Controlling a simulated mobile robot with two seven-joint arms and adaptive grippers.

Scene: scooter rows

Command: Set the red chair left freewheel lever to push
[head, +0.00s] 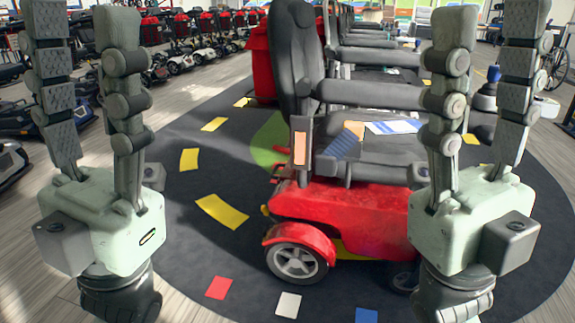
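The red chair is a power chair with a red base (345,205), a black seat and a black backrest (293,60). It stands side-on in the middle of the head view, its backrest to the left. A small red bar (264,149) sticks out behind the base, low under the backrest. It may be the freewheel lever; its setting cannot be told. My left gripper (82,14) is at the left, fingers up, open and empty, apart from the chair. My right gripper (488,16) is at the right, fingers up, open and empty, in front of the chair's front end.
The chair stands on a dark round mat (190,255) with coloured patches. Rows of scooters (195,48) line the back left. More chairs stand behind the red one. A wheelchair wheel (556,68) shows at the far right. Floor between my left gripper and the chair is clear.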

